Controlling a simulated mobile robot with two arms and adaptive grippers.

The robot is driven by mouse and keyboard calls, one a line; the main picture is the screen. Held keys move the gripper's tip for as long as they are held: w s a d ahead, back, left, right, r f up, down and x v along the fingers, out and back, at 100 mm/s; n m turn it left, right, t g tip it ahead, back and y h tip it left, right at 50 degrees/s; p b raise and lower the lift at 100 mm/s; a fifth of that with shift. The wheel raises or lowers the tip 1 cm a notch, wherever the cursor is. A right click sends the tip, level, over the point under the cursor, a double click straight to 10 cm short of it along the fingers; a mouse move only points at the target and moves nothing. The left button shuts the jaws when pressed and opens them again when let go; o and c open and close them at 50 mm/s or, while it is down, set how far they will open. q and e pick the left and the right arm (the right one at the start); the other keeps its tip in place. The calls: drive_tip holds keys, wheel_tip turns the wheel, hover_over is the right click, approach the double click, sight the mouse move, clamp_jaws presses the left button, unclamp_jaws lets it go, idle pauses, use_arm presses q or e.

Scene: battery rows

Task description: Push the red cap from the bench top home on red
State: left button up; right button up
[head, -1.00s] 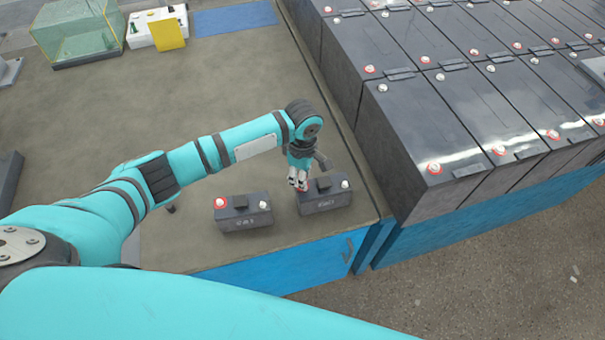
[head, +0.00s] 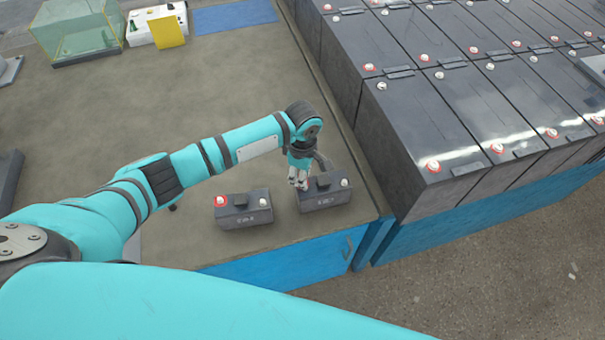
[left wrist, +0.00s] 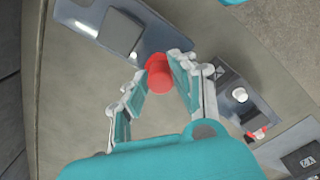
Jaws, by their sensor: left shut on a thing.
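My left gripper (head: 298,182) points down at the left end of the right small battery (head: 326,201) on the bench. In the left wrist view its fingers (left wrist: 160,88) are closed around the red cap (left wrist: 160,75). This end of the right battery (left wrist: 150,42) lies under the cap; the post there is hidden, so I cannot tell how far the cap is seated. The left small battery (head: 243,213) stands beside it, with a red-ringed terminal (head: 220,201) on its left and a pale terminal on its right. My right gripper is not in view.
Rows of large dark batteries (head: 430,130) stand right of the bench, past a gap. A glass case (head: 78,32), a white tray (head: 158,24) and a blue mat (head: 235,17) are at the back. The middle of the bench (head: 200,90) is clear.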

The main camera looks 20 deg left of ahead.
use_arm(q)
drive_tip(key=shift+f, duration=0.5)
idle(0.7)
drive_tip(key=o, duration=0.8)
drive_tip(key=shift+o, duration=0.5)
drive_tip(key=o, duration=0.4)
drive_tip(key=shift+o, duration=0.2)
drive_tip(key=shift+r, duration=0.15)
drive_tip(key=shift+r+p, duration=3.4)
drive_tip(key=shift+p, duration=1)
